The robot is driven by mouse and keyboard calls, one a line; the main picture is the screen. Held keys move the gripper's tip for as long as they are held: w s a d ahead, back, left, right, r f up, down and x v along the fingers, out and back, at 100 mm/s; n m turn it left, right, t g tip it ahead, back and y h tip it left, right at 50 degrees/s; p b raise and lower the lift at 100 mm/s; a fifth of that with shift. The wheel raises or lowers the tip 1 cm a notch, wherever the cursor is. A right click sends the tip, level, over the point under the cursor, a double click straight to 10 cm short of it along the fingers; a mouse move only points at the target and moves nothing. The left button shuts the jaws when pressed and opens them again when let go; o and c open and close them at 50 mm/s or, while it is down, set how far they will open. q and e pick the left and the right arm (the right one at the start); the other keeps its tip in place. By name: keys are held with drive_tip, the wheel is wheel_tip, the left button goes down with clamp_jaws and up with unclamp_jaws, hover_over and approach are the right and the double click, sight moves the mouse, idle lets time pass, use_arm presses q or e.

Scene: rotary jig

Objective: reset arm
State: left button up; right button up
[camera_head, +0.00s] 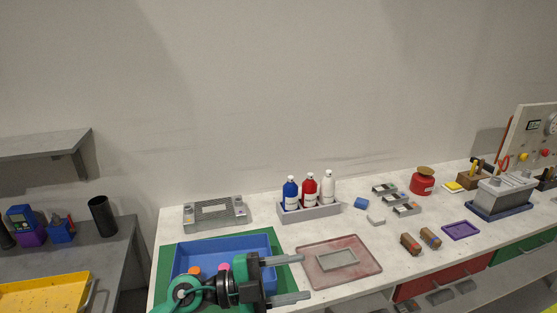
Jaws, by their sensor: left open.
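My left gripper (305,276) is at the lower middle of the head view and points to the right. Its two grey fingers are spread wide apart, with nothing seen held between them. Its green and black wrist (245,280) covers part of a blue tray (225,243) lying on a green mat (163,268). The fingers reach over the left edge of a reddish board (360,249) that bears a grey rectangular frame (337,259). From this view I cannot tell how high the fingers are. My right gripper is not seen.
A grey rack (310,212) with blue, red and white bottles stands behind the board. A grey fixture (215,213) stands back left. Small blocks, a purple tray (460,230) and a red pot (422,183) are to the right. Orange and pink items lie in the blue tray.

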use_arm(q)
drive_tip(key=w+a+r+n+t+y, duration=0.2)
drive_tip(key=a+n+t+y, duration=0.1)
drive_tip(key=a+n+t, duration=0.45)
drive_tip(key=w+a+r+n+t+y, duration=0.1)
drive_tip(key=w+a+n+t+y, duration=0.2)
drive_tip(key=n+t, duration=0.65)
drive_tip(key=s+a+f+n+g+y, duration=0.4)
drive_tip(key=a+f+n+y, duration=0.6)
drive_tip(key=a+f+y, duration=0.4)
drive_tip(key=s+f+m+g+h, duration=0.1)
drive_tip(key=s+f+g, duration=0.6)
drive_tip(key=s, duration=0.4)
drive_tip(key=s+f+g, duration=0.5)
drive_tip(key=s+f, duration=0.4)
drive_tip(key=s, duration=0.2)
wheel_tip(320, 180, down, 32)
drive_tip(key=g, duration=0.1)
drive_tip(key=s+a+f, duration=0.2)
drive_tip(key=s+f, duration=0.7)
drive_tip(key=s+a+f+g, duration=0.1)
drive_tip(key=s+a+f, duration=0.1)
drive_tip(key=s+f, duration=0.7)
drive_tip(key=shift+s+f, duration=0.15)
drive_tip(key=shift+s, duration=0.5)
drive_tip(key=shift+a, duration=0.1)
